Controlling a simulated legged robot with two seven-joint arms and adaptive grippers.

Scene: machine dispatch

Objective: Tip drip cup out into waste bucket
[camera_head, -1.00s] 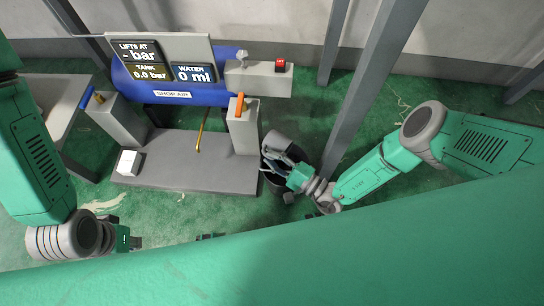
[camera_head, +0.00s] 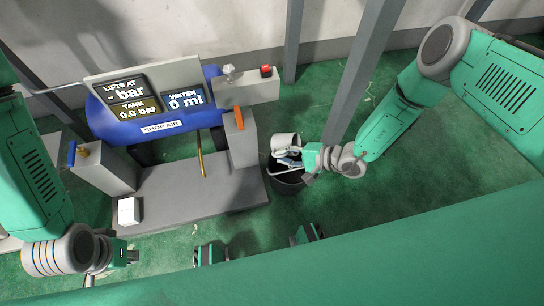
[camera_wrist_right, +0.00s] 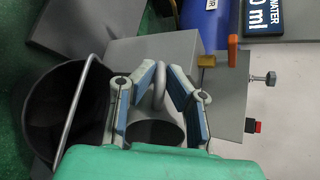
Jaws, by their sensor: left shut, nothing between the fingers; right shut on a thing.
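The drip cup (camera_head: 285,141) is a light grey cylinder at the far rim of the waste bucket in the head view. It also shows in the right wrist view (camera_wrist_right: 155,131), with a loop handle between my fingers. My right gripper (camera_head: 291,159) is shut on the cup; its fingers (camera_wrist_right: 159,84) pinch the handle. The dark waste bucket (camera_head: 289,187) stands on the floor below the gripper and has a wire bail. It fills the left of the wrist view (camera_wrist_right: 60,112). I cannot see any liquid. My left gripper (camera_head: 131,257) is shut and empty at lower left.
The blue air tank (camera_head: 205,118) stands on a grey base (camera_head: 190,190) left of the bucket, with a grey post and orange lever (camera_head: 238,118) nearby. The display reads water 0 ml. A metal upright (camera_head: 360,75) rises just right of the bucket.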

